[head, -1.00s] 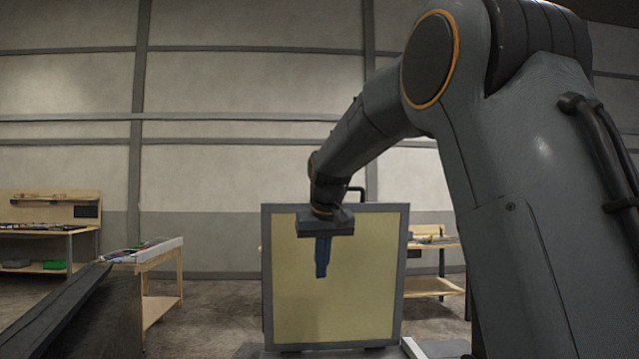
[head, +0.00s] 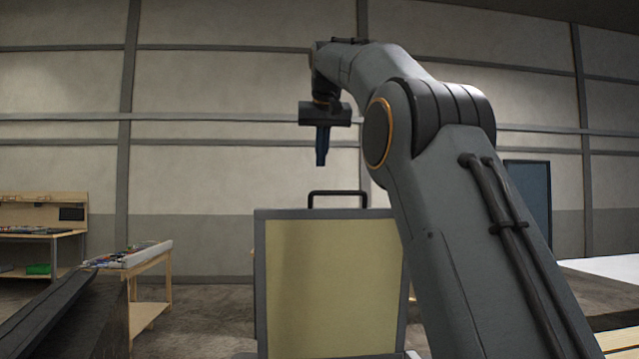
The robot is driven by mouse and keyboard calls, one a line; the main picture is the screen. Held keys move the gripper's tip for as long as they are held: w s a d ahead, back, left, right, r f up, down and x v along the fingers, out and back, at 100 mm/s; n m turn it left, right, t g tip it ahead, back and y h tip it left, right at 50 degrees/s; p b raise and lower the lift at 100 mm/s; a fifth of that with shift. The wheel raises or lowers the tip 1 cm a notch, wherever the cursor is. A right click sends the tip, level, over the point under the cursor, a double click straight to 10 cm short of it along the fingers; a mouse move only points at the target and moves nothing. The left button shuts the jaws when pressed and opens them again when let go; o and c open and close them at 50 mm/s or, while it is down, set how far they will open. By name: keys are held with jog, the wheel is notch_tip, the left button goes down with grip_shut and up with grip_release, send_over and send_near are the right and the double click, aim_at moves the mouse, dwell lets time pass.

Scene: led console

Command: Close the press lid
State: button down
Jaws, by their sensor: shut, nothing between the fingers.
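The press lid (head: 332,285) stands upright, open, in the head view. It is a yellowish panel in a grey frame. A dark bar handle (head: 338,193) sits on its top edge. My gripper (head: 321,163) points down with its blue fingers shut and empty. It hangs above the lid's top edge and slightly left of the handle in the picture, apart from both. The lower part of the press is mostly out of view below, and my arm covers part of the lid's right edge.
A wooden bench (head: 143,258) with small items on it stands at the left. Another workbench (head: 40,234) stands against the back wall at far left. A dark blue door-like panel (head: 530,200) is at the right. The space around my gripper above the lid looks free.

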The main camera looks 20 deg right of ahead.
jog(key=f, duration=0.2)
jog(key=w+f, duration=0.1)
jog(key=f, duration=0.1)
jog(key=w+f, duration=0.1)
jog(key=f, duration=0.1)
jog(key=shift+w+d+f+p, duration=0.1)
jog(key=shift+d+p, duration=0.1)
jog(key=shift+p, duration=0.15)
jog(key=shift+s+a+f, duration=0.1)
jog(key=shift+s+f, duration=0.2)
jog(key=shift+s, duration=0.3)
jog(key=shift+f, duration=0.1)
jog(key=shift+s, duration=0.1)
